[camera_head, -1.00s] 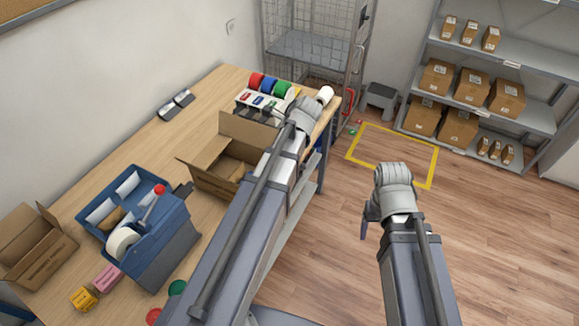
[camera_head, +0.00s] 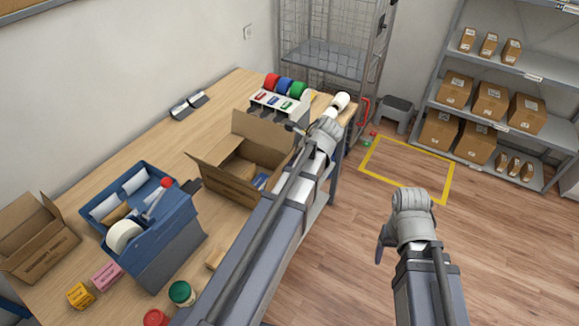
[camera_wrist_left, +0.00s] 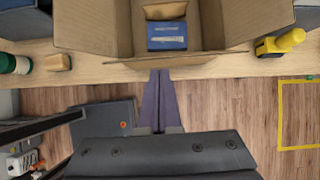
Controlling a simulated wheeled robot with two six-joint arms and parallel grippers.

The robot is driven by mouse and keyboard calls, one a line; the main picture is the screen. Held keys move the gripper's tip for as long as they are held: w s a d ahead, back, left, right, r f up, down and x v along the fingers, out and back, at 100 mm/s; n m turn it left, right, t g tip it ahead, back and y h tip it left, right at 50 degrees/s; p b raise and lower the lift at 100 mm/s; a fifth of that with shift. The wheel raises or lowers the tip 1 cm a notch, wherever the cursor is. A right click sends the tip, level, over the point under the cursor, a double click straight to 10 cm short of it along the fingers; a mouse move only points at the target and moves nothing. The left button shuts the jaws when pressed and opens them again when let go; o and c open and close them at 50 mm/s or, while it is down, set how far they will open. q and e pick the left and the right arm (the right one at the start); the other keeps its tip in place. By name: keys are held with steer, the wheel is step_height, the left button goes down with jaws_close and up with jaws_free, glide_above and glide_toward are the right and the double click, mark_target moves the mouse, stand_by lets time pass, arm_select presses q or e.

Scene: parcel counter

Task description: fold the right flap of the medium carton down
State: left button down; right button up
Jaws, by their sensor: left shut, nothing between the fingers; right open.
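The medium carton (camera_head: 228,188) stands open on the wooden counter, with its back flap (camera_head: 262,131) and left flap (camera_head: 206,165) raised. My left arm hides part of its right side. In the left wrist view its right flap (camera_wrist_left: 262,18) slants up and outward. A blue box (camera_wrist_left: 166,35) lies inside. My left gripper (camera_wrist_left: 160,76) is shut and empty, its dark fingertips just below the carton's near edge in that view; I cannot tell whether they touch. My right gripper (camera_head: 381,245) hangs over the floor, away from the counter, open and empty.
A blue tape dispenser unit (camera_head: 155,235) and another open carton (camera_head: 35,245) stand left on the counter. Colored tape rolls (camera_head: 287,87) stand behind the medium carton. A yellow tool (camera_wrist_left: 280,43) lies right of it in the wrist view.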

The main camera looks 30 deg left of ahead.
arm_select(q)
steer(key=a, duration=0.4)
steer(key=shift+w+a+f, duration=0.1)
steer(key=shift+a+f, duration=0.05)
steer(key=shift+f, duration=0.1)
steer(key=a+f+b, duration=0.3)
steer(key=a+f, duration=0.1)
steer(key=shift+a+b, duration=0.3)
steer(key=shift+a, duration=0.05)
arm_select(e)
steer(key=shift+f, duration=2.3)
arm_select(q)
steer(key=shift+w, duration=0.1)
steer(key=shift+f, duration=0.15)
arm_select(e)
steer(key=shift+f, duration=0.15)
